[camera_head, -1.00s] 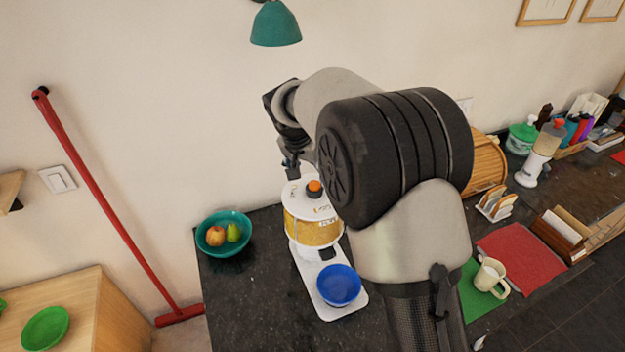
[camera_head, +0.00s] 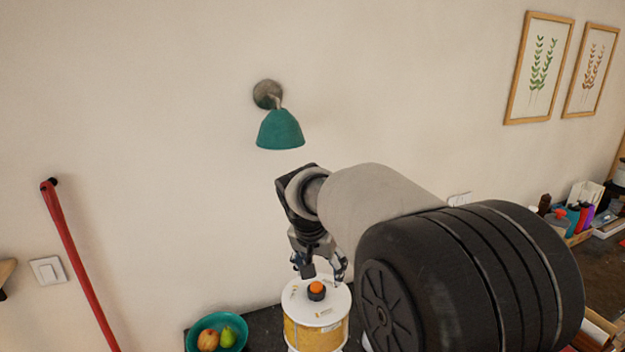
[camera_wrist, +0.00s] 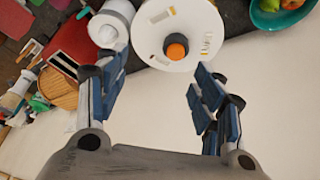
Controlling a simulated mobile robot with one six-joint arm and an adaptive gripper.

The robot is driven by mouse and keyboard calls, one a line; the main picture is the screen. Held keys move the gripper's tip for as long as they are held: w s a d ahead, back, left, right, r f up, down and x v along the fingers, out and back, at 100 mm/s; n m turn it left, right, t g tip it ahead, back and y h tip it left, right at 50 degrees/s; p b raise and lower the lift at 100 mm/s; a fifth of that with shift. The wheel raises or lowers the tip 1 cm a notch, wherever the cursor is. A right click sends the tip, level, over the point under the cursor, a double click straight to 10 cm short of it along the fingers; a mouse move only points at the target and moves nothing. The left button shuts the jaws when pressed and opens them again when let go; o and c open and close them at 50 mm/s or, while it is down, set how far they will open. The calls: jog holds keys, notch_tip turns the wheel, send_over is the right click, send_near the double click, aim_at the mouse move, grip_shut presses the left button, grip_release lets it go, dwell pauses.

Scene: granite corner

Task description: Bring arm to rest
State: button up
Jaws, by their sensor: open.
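My gripper (camera_head: 322,272) is at the end of my raised arm, just above and behind the white-lidded dispenser (camera_head: 317,325) in the head view. In the wrist view my gripper (camera_wrist: 160,95) shows its two fingers spread wide with nothing between them. The dispenser's round white lid (camera_wrist: 182,30) with its orange-topped knob (camera_wrist: 175,50) lies beyond the fingertips there. The gripper looks apart from the lid. My arm hides much of the counter in the head view.
A teal bowl (camera_head: 206,344) with fruit stands left of the dispenser. A teal wall lamp (camera_head: 280,130) hangs above my gripper. A red pole (camera_head: 75,260) leans on the wall at left. Bottles (camera_head: 580,215) crowd the counter at right.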

jog(key=s+d+n+b, duration=0.2)
jog(key=s+d+b, duration=0.55)
jog(key=s, duration=0.85)
jog(key=s+d+f+n+b, duration=0.1)
jog(key=s+d+f+b, duration=0.1)
jog(key=s+f, duration=0.3)
jog(key=s+d+f+n+y+b, duration=0.1)
jog(key=s+d+f+b, duration=0.2)
jog(key=s, duration=1.1)
notch_tip(320, 180, down, 3)
jog(key=shift+f+y, duration=0.1)
jog(key=shift+y, duration=0.2)
jog(key=shift+d, duration=0.1)
